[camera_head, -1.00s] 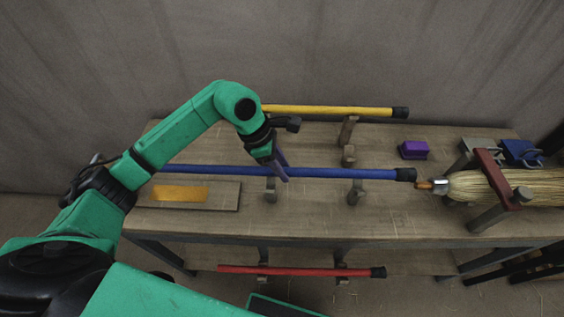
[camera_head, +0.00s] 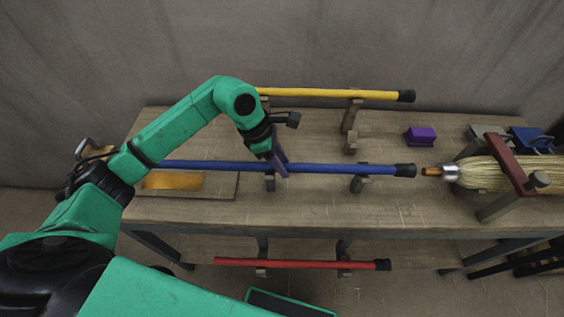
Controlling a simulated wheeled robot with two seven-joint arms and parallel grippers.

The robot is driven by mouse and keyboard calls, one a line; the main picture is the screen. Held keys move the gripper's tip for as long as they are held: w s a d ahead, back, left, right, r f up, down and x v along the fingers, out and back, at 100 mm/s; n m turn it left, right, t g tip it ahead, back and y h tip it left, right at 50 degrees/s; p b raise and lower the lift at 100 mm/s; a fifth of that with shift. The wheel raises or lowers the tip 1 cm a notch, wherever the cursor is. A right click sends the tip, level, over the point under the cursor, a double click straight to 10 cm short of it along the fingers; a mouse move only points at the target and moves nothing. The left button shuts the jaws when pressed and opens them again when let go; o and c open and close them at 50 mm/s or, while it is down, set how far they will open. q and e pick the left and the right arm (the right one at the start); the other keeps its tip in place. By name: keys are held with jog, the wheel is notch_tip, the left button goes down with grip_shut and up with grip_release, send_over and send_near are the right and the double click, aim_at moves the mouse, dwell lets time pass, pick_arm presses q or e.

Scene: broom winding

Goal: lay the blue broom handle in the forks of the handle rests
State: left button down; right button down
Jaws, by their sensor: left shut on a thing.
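The blue broom handle (camera_head: 335,169) runs left to right over the bench, its black end cap close to the metal ferrule of the straw broom head (camera_head: 478,173). My left gripper (camera_head: 280,168) is shut on the blue handle near the left handle rest (camera_head: 269,184). The right handle rest (camera_head: 357,184) stands under the handle nearer its black cap. The handle lies in line over both rests; I cannot tell whether it sits down in the forks. My arm covers the handle's left end. My right gripper is not in view.
A yellow handle (camera_head: 330,94) lies on rests at the back, and a red handle (camera_head: 300,263) lies lower at the front. A purple block (camera_head: 420,136) stands on the bench (camera_head: 300,213). A dark red clamp bar (camera_head: 510,163) crosses the broom head. A yellow patch (camera_head: 173,181) lies on a board at left.

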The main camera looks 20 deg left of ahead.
pick_arm(q)
jog(key=shift+c, duration=2.2)
grip_release()
jog(key=b+v, duration=0.2)
jog(key=v, duration=1.2)
jog(key=shift+r, duration=0.3)
jog(key=shift+s+a+f, duration=0.1)
